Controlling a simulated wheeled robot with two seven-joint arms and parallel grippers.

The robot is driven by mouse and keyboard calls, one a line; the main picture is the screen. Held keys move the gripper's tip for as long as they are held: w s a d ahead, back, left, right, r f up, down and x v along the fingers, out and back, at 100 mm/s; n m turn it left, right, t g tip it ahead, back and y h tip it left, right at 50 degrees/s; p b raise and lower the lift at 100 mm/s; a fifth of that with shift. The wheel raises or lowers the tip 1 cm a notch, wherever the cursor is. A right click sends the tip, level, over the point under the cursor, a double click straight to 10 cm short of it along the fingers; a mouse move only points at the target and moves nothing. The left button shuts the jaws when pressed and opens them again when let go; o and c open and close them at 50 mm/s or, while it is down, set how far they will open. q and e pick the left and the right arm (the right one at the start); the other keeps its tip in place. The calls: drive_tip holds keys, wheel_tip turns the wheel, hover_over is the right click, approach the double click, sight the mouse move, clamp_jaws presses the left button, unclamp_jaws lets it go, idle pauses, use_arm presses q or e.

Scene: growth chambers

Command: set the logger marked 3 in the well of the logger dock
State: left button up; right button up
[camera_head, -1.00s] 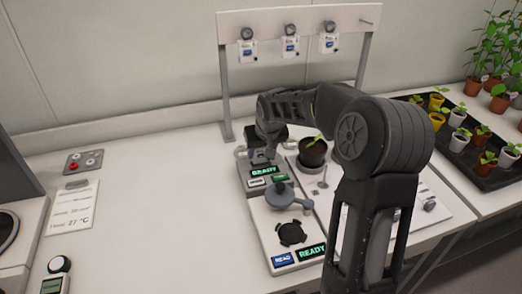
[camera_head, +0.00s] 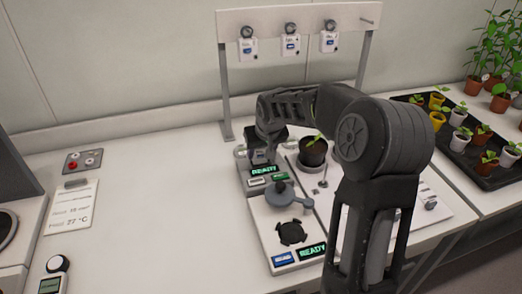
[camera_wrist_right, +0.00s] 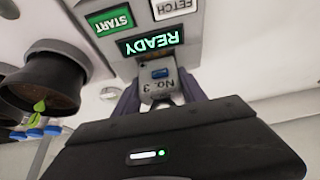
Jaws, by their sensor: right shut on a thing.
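My right gripper (camera_head: 261,155) is at the rear end of the logger dock (camera_head: 244,178), just behind its lit READY display. In the right wrist view, the gripper's fingers are shut on the logger marked No. 3 (camera_wrist_right: 158,90), a small pale unit with a blue screen. The logger sits right against the edge of the dock panel (camera_wrist_right: 193,43), next to the display. The well under it is hidden by the logger and fingers, so I cannot tell whether it is seated. My left gripper is not in view.
A rack (camera_head: 262,20) with several hanging loggers stands behind the dock. A dark potted plant (camera_head: 313,152) is close to the right of the gripper. In front is a device with a grey lever (camera_head: 281,195) and a black holder (camera_head: 291,233). The bench to the left is mostly clear.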

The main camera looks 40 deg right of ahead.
drive_tip(key=shift+f+b, duration=0.65)
drive_tip(key=shift+f, duration=0.2)
drive_tip(key=o, duration=1.5)
drive_tip(key=shift+c, duration=0.2)
drive_tip(key=shift+b+v, duration=0.35)
drive_tip(key=shift+v, duration=3.6)
drive_tip(key=shift+f, duration=0.1)
